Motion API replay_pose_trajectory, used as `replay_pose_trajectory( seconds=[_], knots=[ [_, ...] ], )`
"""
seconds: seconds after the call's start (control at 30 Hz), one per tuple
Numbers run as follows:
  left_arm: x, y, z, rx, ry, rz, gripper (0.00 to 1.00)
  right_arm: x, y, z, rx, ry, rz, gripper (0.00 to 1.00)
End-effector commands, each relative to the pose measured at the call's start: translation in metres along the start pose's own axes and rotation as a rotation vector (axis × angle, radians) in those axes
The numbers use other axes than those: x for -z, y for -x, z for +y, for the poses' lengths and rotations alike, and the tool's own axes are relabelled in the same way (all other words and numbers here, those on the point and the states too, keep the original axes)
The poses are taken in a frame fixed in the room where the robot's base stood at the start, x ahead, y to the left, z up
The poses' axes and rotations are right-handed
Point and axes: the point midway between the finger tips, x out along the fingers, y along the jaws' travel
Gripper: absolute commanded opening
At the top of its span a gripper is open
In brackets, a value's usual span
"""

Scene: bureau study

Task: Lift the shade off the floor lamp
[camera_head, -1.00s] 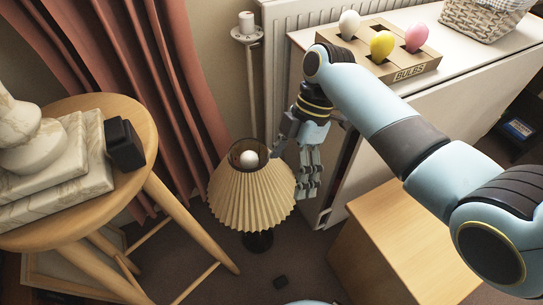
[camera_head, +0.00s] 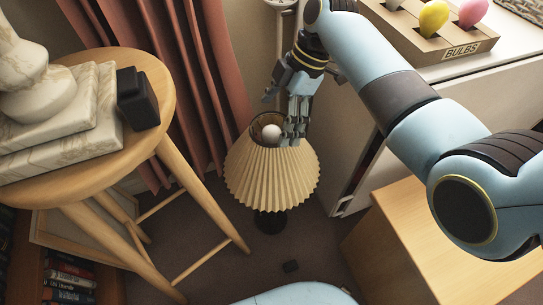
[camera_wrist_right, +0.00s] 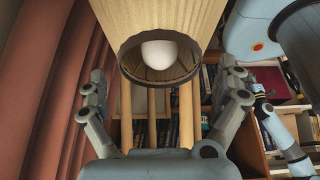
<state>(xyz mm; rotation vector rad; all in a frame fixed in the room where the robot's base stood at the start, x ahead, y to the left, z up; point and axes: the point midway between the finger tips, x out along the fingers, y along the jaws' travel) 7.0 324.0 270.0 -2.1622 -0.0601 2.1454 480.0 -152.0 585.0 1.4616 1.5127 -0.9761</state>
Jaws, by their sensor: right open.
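The floor lamp stands on the floor with its pleated cream shade (camera_head: 268,180) upright on a dark base (camera_head: 269,221). A white bulb (camera_head: 271,132) shows inside the shade's open top. My right gripper (camera_head: 290,134) is open and empty, pointing down at the shade's top rim from behind right. Contact cannot be told. In the right wrist view its fingers (camera_wrist_right: 163,84) are spread either side of the shade's dark-lined opening, with the bulb (camera_wrist_right: 159,55) inside. What seems to be my left gripper (camera_wrist_right: 262,93) shows there, small and partly hidden; its jaws are unclear.
A round wooden stool (camera_head: 159,98) with marble pieces and a black box (camera_head: 138,98) stands left. A wooden block (camera_head: 390,245) and a white cabinet (camera_head: 510,90) with a bulb rack (camera_head: 440,42) stand right. Red curtains (camera_head: 205,80) hang behind the lamp.

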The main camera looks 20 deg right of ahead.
Motion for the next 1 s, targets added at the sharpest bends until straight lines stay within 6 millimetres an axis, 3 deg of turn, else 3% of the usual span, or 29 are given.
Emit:
replay_pose_trajectory(
  seconds=[0.03, 0.13, 0.37, 0.9, 1.0],
  knots=[
    [-0.001, -0.007, 0.001, 0.000, 0.000, -0.005, 0.00, -0.001, -0.014, -0.001, 0.004, -0.001, 0.002, 1.00],
    [0.003, -0.010, 0.002, -0.001, 0.000, -0.006, 0.00, -0.001, -0.027, -0.001, 0.004, -0.001, 0.001, 1.00],
    [0.000, -0.007, 0.002, -0.001, -0.001, -0.010, 0.00, 0.000, -0.027, 0.000, 0.000, 0.000, 0.000, 1.00],
    [0.004, -0.008, 0.001, 0.000, -0.002, -0.002, 0.00, 0.000, -0.027, 0.000, 0.000, -0.001, -0.001, 0.31],
    [0.004, -0.008, 0.000, 0.000, -0.002, -0.001, 0.00, 0.000, -0.027, 0.000, 0.000, -0.001, 0.000, 0.30]
  ],
)
